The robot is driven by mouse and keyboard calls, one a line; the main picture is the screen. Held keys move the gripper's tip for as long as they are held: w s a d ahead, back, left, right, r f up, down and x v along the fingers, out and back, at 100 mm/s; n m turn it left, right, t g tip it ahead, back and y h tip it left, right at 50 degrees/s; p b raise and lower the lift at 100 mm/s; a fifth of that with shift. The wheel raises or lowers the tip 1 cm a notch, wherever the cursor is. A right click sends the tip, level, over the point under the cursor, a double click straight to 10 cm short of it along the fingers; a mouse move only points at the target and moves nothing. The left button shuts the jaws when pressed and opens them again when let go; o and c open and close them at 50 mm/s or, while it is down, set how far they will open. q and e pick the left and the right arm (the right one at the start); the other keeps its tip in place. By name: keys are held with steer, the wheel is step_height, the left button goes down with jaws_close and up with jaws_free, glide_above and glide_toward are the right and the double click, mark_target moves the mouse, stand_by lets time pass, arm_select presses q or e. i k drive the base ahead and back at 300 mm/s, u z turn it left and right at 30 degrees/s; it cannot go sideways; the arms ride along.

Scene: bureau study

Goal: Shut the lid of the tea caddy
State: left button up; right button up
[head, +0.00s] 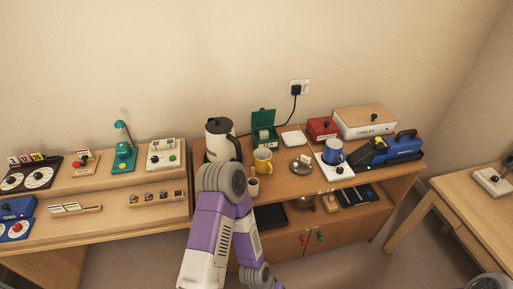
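The tea caddy appears to be the green box (265,138) on the cabinet top, in the middle of the head view. Its green lid (263,117) stands up, open, at the back, and something pale shows inside the box. A purple and white arm of mine rises from the bottom centre and folds back down in front of the cabinet. Neither gripper is in view, so I cannot tell whether they are open or shut.
A kettle (219,140) stands left of the caddy, a yellow mug (263,161) in front. A white pad (293,139), red box (322,129) and blue mug (333,151) stand right. A cable from the wall socket (299,87) hangs behind.

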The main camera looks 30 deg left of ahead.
mark_target(263, 117)
steer(key=u, duration=0.95)
steer(key=i, duration=0.5)
steer(key=u, duration=0.45)
steer(key=k, duration=1.2)
steer(key=z, duration=0.15)
steer(key=i, duration=0.35)
steer(key=z, duration=0.75)
steer(key=i, duration=0.9)
